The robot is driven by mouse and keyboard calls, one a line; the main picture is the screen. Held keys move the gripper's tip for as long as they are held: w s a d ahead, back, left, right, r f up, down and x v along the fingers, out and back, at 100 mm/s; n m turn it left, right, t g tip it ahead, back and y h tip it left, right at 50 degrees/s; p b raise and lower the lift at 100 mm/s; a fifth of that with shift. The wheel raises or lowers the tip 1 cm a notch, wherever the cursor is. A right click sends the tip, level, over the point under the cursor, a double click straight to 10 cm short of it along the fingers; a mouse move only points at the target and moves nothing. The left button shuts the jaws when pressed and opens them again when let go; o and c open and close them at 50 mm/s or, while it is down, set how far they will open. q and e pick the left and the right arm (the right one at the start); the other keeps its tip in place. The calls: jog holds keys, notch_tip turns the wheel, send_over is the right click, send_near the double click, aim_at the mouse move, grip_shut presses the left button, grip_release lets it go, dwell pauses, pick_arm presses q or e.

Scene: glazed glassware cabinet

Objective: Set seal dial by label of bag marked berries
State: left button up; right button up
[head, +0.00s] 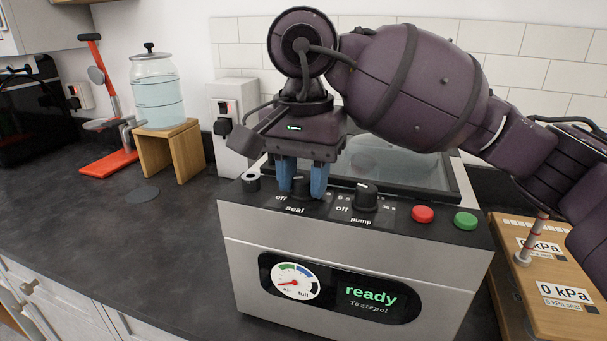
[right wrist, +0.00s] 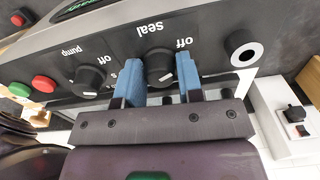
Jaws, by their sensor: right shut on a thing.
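The black seal dial (head: 299,186) is on the top panel of a steel vacuum sealer (head: 350,235), above the word "seal". My right gripper (head: 302,186) points down with its two blue fingers shut on either side of this dial. In the right wrist view the seal dial (right wrist: 159,66) sits between the fingers, with "off" printed beside it. The fingers hide most of its scale. The pump dial (head: 366,196) stands to its right, untouched. The bag marked berries and its label are not in view. My left gripper is not in view.
A red button (head: 423,214) and a green button (head: 465,220) are right of the dials. The display (head: 370,298) reads "ready". A wooden board (head: 550,270) with "0 kPa" labels lies at right. A water jar (head: 157,90) stands on a wooden stand.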

jog(key=m+p, duration=0.1)
jog(key=m, duration=0.2)
jog(key=shift+r, duration=0.15)
jog(key=m+p, duration=0.2)
jog(key=m, duration=0.3)
jog(key=shift+m, duration=0.3)
jog(key=m+p, duration=0.1)
jog(key=m, duration=0.1)
jog(key=shift+m, duration=0.3)
jog(key=m+p, duration=0.1)
jog(key=m, duration=0.2)
jog(key=shift+m, duration=0.3)
jog(key=m+p, duration=0.1)
jog(key=m, duration=0.2)
jog(key=shift+m+p, duration=0.3)
jog(key=shift+m, duration=1.2)
pick_arm(q)
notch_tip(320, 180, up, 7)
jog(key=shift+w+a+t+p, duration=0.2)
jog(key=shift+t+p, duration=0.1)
jog(key=shift+p, duration=0.15)
pick_arm(e)
jog(key=shift+m, duration=1.1)
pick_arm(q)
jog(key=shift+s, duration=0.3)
